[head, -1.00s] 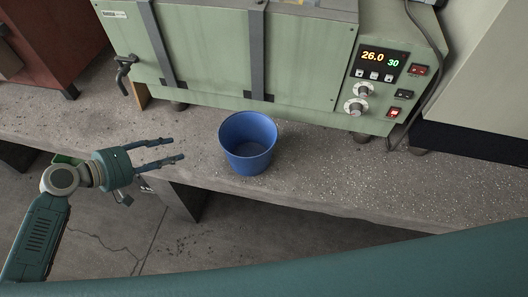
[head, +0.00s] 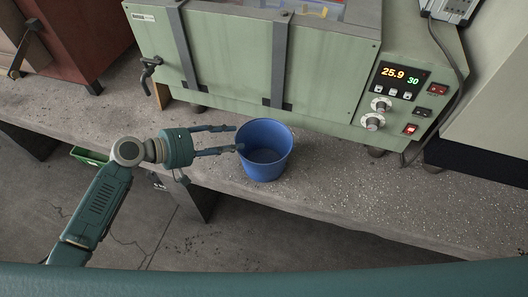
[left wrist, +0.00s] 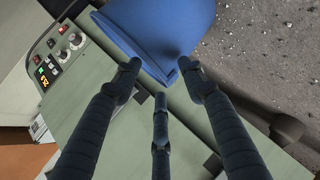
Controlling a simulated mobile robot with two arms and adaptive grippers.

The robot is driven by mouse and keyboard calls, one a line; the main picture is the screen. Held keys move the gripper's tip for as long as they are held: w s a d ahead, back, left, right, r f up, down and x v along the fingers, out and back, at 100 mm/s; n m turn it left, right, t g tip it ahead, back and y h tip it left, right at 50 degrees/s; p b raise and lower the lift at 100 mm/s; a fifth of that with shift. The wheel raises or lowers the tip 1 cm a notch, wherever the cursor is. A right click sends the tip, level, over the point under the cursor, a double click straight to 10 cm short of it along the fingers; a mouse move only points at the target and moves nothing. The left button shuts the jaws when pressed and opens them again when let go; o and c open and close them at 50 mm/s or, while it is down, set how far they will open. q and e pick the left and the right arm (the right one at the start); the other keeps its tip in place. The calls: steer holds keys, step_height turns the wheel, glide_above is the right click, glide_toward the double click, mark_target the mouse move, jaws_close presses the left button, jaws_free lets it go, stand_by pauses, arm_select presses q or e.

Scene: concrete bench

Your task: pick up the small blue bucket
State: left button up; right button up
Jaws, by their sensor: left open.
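The small blue bucket (head: 265,150) stands upright and looks empty on the concrete bench (head: 330,180), in front of the green machine. My left gripper (head: 238,138) comes in from the left and is open. Its fingertips are at the bucket's left rim; I cannot tell whether they touch it. In the left wrist view the bucket (left wrist: 165,30) fills the top middle, its rim just beyond the fingers (left wrist: 160,85), with nothing held between them. My right gripper is not in view.
The green machine (head: 235,60) with a lit control panel (head: 398,82) stands close behind the bucket. A red-brown cabinet (head: 85,40) is at the left back. The bench to the right of the bucket is clear. A green bin (head: 88,156) shows below the bench edge.

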arm_select(q)
steer(key=shift+w+d+f, duration=0.15)
steer(key=shift+d+f, duration=0.1)
steer(key=shift+d, duration=0.1)
steer(key=shift+c, duration=0.5)
jaws_close()
